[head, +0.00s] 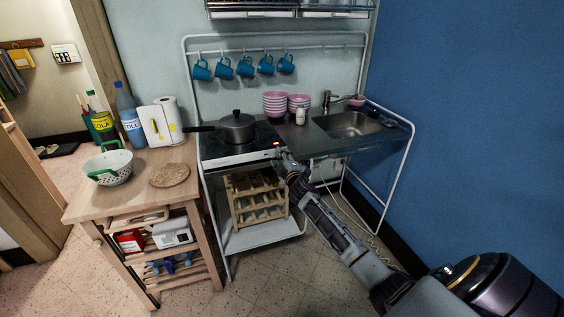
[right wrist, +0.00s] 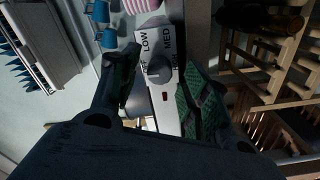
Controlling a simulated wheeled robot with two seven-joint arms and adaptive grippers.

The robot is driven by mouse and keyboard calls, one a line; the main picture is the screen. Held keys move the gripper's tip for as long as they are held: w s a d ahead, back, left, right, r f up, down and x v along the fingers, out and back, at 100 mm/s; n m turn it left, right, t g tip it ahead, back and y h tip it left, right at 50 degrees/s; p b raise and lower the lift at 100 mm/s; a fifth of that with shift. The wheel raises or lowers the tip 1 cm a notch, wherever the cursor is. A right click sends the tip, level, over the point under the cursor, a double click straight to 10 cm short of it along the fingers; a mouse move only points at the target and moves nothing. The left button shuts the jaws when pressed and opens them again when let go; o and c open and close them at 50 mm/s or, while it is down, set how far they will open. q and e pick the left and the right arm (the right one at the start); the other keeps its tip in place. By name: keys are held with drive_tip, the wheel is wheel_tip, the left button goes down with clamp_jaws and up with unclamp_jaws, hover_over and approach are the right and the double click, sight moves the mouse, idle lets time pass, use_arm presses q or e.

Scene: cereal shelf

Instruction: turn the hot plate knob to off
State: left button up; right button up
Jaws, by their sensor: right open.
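The hot plate (head: 226,158) is set in the counter, with a dark lidded pot (head: 238,128) on it. Its knob (right wrist: 158,73) shows in the right wrist view on a pale panel marked LOW and MED; a label at its left is partly hidden by a finger. The knob's pointer direction is hard to tell. A small red light (right wrist: 165,97) is beside the knob. My right gripper (head: 284,160) is at the right end of the front panel. In the wrist view its open fingers (right wrist: 160,65) stand on either side of the knob; contact cannot be told. My left gripper is out of view.
A wooden rack (head: 258,197) stands under the hot plate. Pink bowls (head: 275,104) and a sink (head: 347,124) are to the right on the counter. A wooden cart (head: 140,190) with a colander (head: 112,166) stands at the left. Blue mugs (head: 245,68) hang above.

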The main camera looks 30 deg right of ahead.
drive_tip(key=shift+v, duration=0.75)
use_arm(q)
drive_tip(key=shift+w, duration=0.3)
use_arm(e)
drive_tip(key=v, duration=1)
drive_tip(key=shift+s, duration=0.25)
drive_tip(key=shift+a, duration=0.15)
